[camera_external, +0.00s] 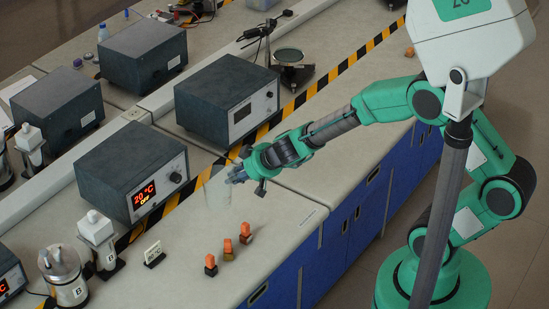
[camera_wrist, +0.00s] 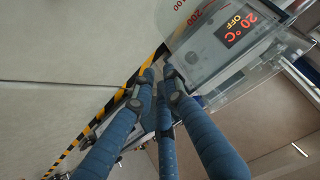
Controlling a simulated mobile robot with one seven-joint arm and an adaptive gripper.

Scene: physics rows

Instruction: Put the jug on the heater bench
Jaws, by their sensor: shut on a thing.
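The jug (camera_external: 214,192) is clear and hard to make out in the external view. In the wrist view the jug (camera_wrist: 196,16) shows red marks of 100 and 200 on its wall. My gripper (camera_external: 236,174) is shut on the jug, and the gripper's blue fingers (camera_wrist: 160,82) meet at it. The jug is over the bench, in front of a dark grey heater box (camera_external: 128,165) whose red display reads 20 °C OFF. The display also shows in the wrist view (camera_wrist: 241,30), through or beside the jug. I cannot tell whether the jug touches the bench.
Several small orange-topped blocks (camera_external: 228,246) stand near the bench's front edge. A small white sign (camera_external: 154,254) and a white bottle-like unit (camera_external: 98,232) are at left. Another grey box (camera_external: 228,100) stands behind my gripper. Black-yellow tape (camera_external: 345,68) crosses the bench.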

